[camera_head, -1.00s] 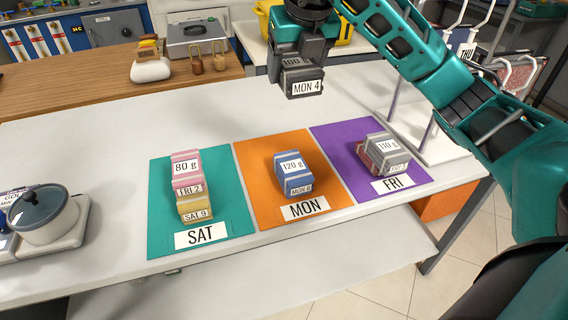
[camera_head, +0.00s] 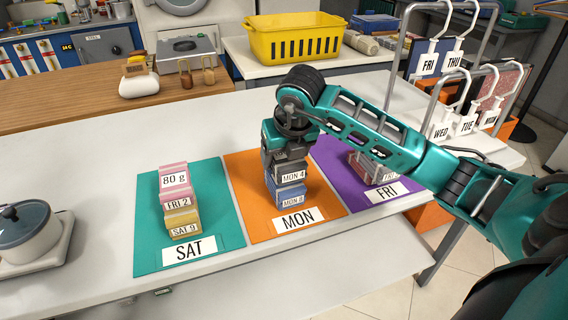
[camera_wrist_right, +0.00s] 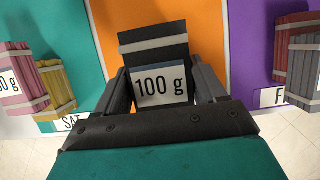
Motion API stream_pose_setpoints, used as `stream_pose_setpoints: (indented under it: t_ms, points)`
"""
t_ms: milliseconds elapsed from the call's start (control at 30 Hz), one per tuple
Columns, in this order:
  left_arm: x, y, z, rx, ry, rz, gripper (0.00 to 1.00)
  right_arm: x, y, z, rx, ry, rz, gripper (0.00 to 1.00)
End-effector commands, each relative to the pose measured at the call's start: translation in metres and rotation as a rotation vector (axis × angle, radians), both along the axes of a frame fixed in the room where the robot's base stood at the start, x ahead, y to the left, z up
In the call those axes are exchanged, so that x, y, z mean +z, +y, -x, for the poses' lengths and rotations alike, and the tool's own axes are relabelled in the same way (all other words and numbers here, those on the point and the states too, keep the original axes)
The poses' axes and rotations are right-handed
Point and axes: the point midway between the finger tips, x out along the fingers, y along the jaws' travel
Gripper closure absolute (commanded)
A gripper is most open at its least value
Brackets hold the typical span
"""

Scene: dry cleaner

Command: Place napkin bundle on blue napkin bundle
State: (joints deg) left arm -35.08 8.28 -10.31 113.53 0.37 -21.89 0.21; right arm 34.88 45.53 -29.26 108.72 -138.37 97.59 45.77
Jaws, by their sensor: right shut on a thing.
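A dark grey napkin bundle (camera_head: 291,174) with a MON 4 tag is held by my right gripper (camera_head: 288,158). In the right wrist view its 100 g label (camera_wrist_right: 161,86) shows between the two fingers. It is right above the blue napkin bundle (camera_head: 290,195), tagged MON 8, on the orange MON mat (camera_head: 246,205). The two look touching or nearly so; I cannot tell if the grey one rests on it. The blue bundle is hidden in the wrist view. My left gripper is not in view.
The teal SAT mat (camera_head: 148,235) at left bears a pink bundle (camera_head: 174,178) and a yellow bundle (camera_head: 182,220). The purple FRI mat (camera_head: 339,165) at right bears other bundles, partly behind my arm. A pot (camera_head: 26,228) stands at far left. A yellow basket (camera_head: 296,38) is at the back.

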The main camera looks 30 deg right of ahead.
Motion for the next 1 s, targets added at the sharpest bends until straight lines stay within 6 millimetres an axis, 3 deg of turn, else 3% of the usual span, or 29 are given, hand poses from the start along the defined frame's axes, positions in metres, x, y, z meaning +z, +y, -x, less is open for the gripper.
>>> stream_pose_setpoints:
  t_ms: [133, 500, 533, 800, 1000]
  points:
    - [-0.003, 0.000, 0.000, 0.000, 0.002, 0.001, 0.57, -0.022, 0.000, 0.000, 0.000, 0.001, 0.000, 0.62]
    - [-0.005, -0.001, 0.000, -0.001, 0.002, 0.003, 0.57, -0.027, 0.000, 0.000, 0.000, -0.001, 0.000, 0.62]
    - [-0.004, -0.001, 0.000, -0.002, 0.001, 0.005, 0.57, -0.027, 0.000, 0.000, 0.001, 0.000, 0.000, 0.29]
    - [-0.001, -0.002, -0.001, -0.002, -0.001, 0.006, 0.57, -0.026, 0.000, 0.000, 0.000, 0.000, 0.000, 0.04]
    - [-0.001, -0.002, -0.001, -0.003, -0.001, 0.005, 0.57, -0.026, 0.000, 0.000, 0.000, 0.000, 0.000, 0.04]
